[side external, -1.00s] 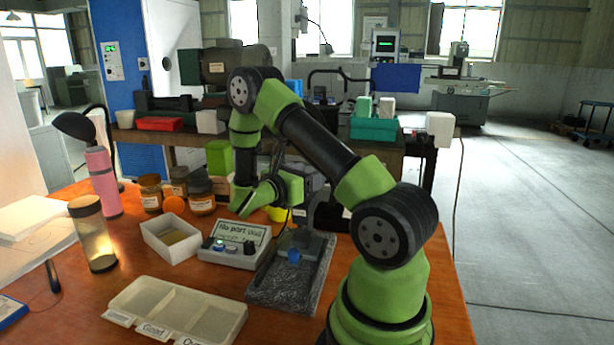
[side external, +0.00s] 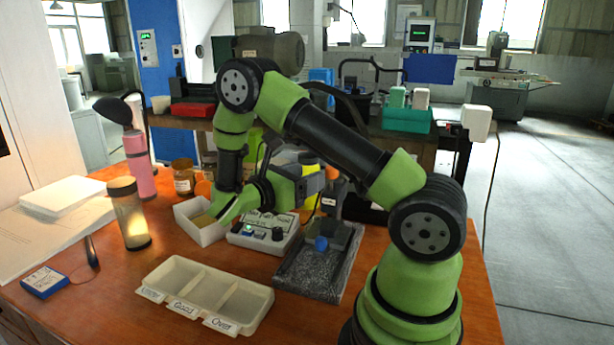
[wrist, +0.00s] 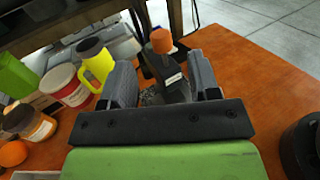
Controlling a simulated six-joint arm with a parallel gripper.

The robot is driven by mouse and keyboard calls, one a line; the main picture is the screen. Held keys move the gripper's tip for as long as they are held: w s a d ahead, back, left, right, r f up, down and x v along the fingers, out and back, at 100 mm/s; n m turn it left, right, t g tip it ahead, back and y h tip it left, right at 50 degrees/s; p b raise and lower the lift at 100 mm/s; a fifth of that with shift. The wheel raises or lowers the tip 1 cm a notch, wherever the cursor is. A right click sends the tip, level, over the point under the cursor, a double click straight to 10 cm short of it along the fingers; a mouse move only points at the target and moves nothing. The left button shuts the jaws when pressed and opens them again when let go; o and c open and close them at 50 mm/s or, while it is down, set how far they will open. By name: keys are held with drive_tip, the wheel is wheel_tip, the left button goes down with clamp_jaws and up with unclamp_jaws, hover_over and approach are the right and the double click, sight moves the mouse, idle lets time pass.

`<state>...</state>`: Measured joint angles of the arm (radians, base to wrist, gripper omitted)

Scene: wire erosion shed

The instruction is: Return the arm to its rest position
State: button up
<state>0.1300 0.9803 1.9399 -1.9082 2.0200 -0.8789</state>
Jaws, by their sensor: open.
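My gripper (wrist: 158,64) shows in the wrist view with its two grey fingers spread apart and nothing between them in their grip. In the side view my arm is folded over the bench, its wrist above the area behind the white bin and the control box. The gripper is partly hidden there by my own links. Beyond the fingers in the wrist view stands a dark gauge stand with an orange cap (wrist: 162,40); I cannot tell how far it is from the fingertips.
A stone-based stand (side external: 310,272), control box (side external: 262,241), white bin (side external: 208,236) and three-part tray (side external: 190,280) sit on the bench. A yellow bottle (wrist: 97,62) and jars (wrist: 66,86) stand left of the fingers.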

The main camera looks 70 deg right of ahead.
drive_tip(key=s+a+r+m+t+y, duration=0.3)
drive_tip(key=a+r+m+t+y, duration=0.3)
drive_tip(key=a+m+t+y, duration=0.1)
drive_tip(key=s+a+r+m+t+y, duration=0.4)
drive_tip(key=a+r+m+t+y, duration=0.3)
drive_tip(key=a+y, duration=0.4)
drive_tip(key=a+m+t, duration=0.1)
drive_tip(key=a+m, duration=0.1)
drive_tip(key=a, duration=0.1)
drive_tip(key=shift+s+a+m, duration=0.2)
drive_tip(key=shift+a+m, duration=0.05)
drive_tip(key=shift+m, duration=0.05)
